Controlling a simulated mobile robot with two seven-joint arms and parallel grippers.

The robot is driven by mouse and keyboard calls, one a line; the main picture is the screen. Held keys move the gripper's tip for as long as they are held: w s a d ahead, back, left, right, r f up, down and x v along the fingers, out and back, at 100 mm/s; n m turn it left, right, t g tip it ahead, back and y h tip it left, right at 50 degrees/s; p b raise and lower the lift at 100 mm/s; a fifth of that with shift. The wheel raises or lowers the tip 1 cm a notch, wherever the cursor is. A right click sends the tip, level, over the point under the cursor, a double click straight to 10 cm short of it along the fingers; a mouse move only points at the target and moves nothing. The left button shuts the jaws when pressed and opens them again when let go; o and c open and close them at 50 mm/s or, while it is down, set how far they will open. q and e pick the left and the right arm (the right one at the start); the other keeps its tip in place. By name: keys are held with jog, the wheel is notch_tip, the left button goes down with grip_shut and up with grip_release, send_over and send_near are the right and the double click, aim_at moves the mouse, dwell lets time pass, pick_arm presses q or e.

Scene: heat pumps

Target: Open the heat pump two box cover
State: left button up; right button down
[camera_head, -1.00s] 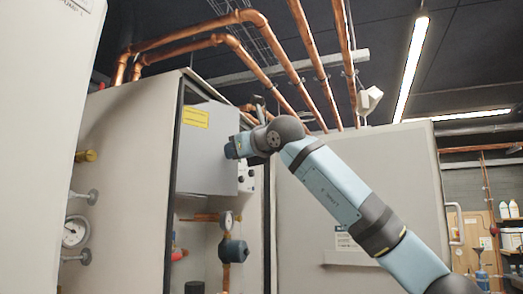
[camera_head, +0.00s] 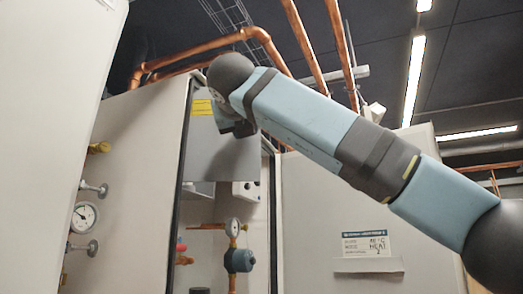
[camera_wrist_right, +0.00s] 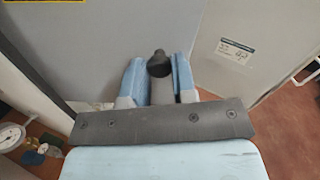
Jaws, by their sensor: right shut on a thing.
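The box cover (camera_head: 232,163) is a plain grey panel with a yellow label, inside the open cabinet at left centre in the head view. It also fills the upper middle of the right wrist view (camera_wrist_right: 115,45). My right gripper (camera_head: 238,128) is at the cover's front, partly hidden by my own wrist. In the right wrist view its two blue fingers (camera_wrist_right: 158,75) stand on either side of a dark round-ended handle (camera_wrist_right: 158,64) and are shut on it. My left gripper is in neither view.
A blue valve or pump (camera_head: 239,260) and copper piping are below the cover. A gauge (camera_head: 84,217) and taps stick out of the left panel. A large grey door or panel with a label plate (camera_head: 365,243) stands right. Copper pipes (camera_head: 215,48) run overhead.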

jog(key=shift+s+a+m+g+h+b, duration=0.15)
jog(key=shift+s+a+m+h+b, duration=0.15)
jog(key=shift+s+m+h, duration=0.4)
jog(key=shift+s+a+m+g+h+b, duration=0.15)
jog(key=shift+s+a+m+h, duration=0.2)
jog(key=shift+s+h, duration=0.5)
jog(key=shift+d, duration=0.1)
jog(key=c, duration=0.9)
grip_release()
